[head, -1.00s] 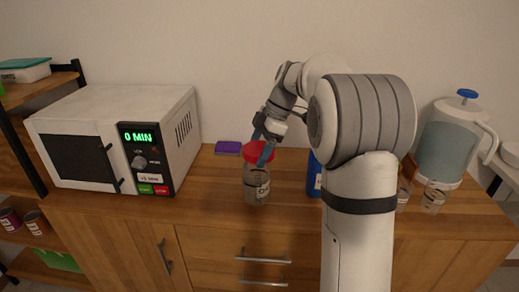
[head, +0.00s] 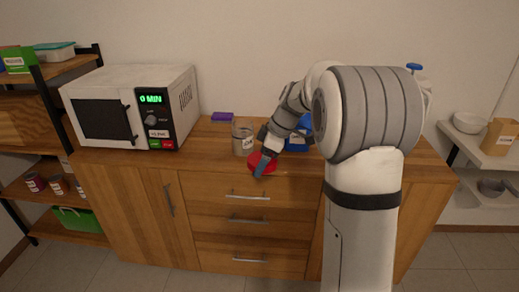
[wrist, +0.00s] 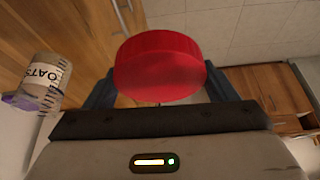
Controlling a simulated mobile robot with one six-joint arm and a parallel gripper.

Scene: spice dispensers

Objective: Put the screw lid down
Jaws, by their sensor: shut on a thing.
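The red screw lid (head: 262,163) is held at the front edge of the wooden counter in the head view. It also shows large between the fingers in the wrist view (wrist: 160,62). My gripper (head: 264,166) is shut on the lid, with one blue finger at each side of it. The jar (head: 243,140) stands upright and without a lid on the counter, behind and left of the lid. In the wrist view the jar (wrist: 42,82) carries a label reading OATS. I cannot tell whether the lid touches the counter.
A microwave (head: 135,105) stands at the left of the counter (head: 200,145). A purple block (head: 222,117) lies near the wall. A blue object (head: 299,135) stands behind my gripper, partly hidden. Drawers (head: 248,197) are below the lid. My arm hides much of the right side.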

